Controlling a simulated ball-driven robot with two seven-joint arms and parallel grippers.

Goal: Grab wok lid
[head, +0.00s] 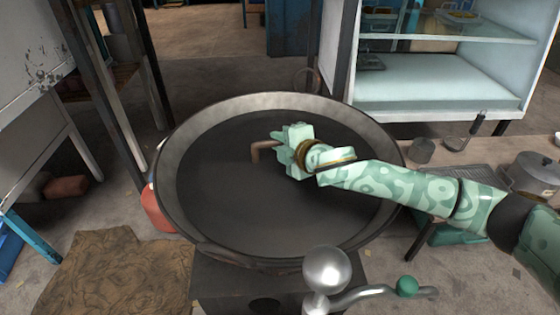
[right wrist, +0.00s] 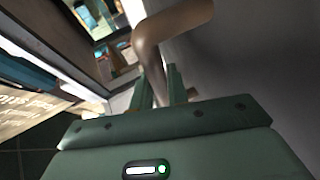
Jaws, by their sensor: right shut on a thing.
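The wok (head: 215,122) is a large dark pan on a dark square stand. A dark round surface that I take to be the wok lid (head: 230,205) fills its inside. A brown curved handle (head: 262,149) rises near the middle. My right gripper (head: 281,150) reaches in from the right over the wok and is shut on this handle. In the right wrist view the handle (right wrist: 170,38) passes down between my fingers. I cannot tell whether the lid is lifted off the wok. My left gripper is not in view.
A low counter on the right holds a lidded pot (head: 535,172) and a small metal cup (head: 422,150). A white glass-fronted cabinet (head: 440,85) stands behind. A metal table frame is at left. A round silver knob and crank (head: 326,270) stand in front.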

